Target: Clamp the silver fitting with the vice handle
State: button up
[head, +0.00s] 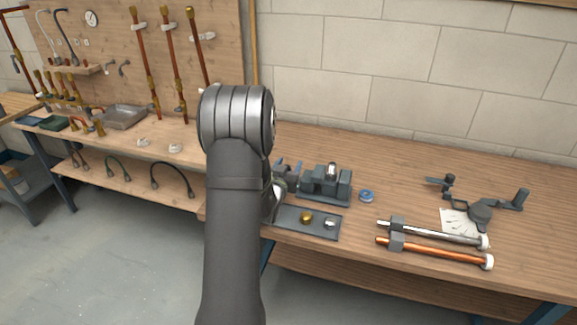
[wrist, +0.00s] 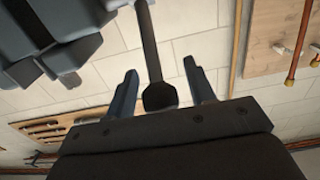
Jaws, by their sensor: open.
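The grey vice (head: 326,186) stands on the bench just right of my arm. A silver fitting (head: 331,170) sits upright in it, between the jaws. In the wrist view part of the vice (wrist: 55,40) fills the upper left. The vice handle (wrist: 152,45), a dark bar with a thick knob at its near end, reaches down between my fingers. My gripper (wrist: 160,67) is open, one finger on each side of the handle, with gaps showing on both sides. In the head view my arm hides most of the gripper and the handle.
A grey tray (head: 290,227) in front of the vice holds a brass fitting (head: 306,217) and another silver piece (head: 329,223). A blue tape roll (head: 366,196) lies right of the vice. Farther right are a chrome pipe (head: 440,233), a copper pipe (head: 445,252) and a dark tool (head: 481,211).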

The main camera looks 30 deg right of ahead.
jog(key=shift+c, duration=0.2)
grip_shut()
